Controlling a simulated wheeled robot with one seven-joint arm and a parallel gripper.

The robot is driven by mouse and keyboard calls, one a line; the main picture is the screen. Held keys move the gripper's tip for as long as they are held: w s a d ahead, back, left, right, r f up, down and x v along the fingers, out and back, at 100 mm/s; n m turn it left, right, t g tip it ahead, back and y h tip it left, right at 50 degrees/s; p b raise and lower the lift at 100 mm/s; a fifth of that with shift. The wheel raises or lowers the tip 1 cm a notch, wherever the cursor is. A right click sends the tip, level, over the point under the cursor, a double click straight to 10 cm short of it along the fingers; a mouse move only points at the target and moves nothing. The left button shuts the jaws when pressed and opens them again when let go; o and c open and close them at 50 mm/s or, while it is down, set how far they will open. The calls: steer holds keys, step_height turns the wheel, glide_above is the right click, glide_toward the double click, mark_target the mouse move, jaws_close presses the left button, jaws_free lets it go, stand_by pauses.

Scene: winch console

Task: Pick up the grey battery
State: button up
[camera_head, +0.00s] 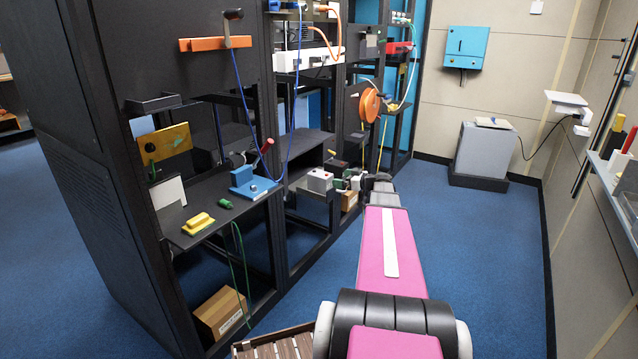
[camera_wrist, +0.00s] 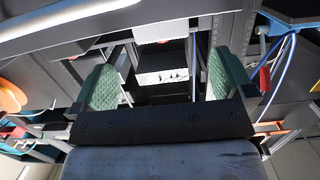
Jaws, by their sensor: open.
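A light grey box (camera_head: 320,181), which looks like the grey battery, stands on a shelf of the black rack in the head view. Small dark marks show on its top. My gripper (camera_head: 345,184) is just right of the box, at about its height, and appears apart from it. In the wrist view my gripper (camera_wrist: 161,80) is open, with its two green pads wide apart and nothing held between them. A pale block with small dark dots (camera_wrist: 160,77) shows in the gap beyond; I cannot tell whether it is the battery.
A dark box (camera_head: 337,168) stands close behind the grey box. To the left, a shelf (camera_head: 185,206) holds a yellow block (camera_head: 198,223) and a blue fixture (camera_head: 251,183). Rack posts and a hanging blue cable (camera_head: 295,110) are near. Blue floor (camera_head: 470,250) is clear at right.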

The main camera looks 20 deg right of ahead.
mark_target(324, 174)
steer(key=x, duration=1)
steer(key=shift+s, duration=0.1)
steer(key=c, duration=1.6)
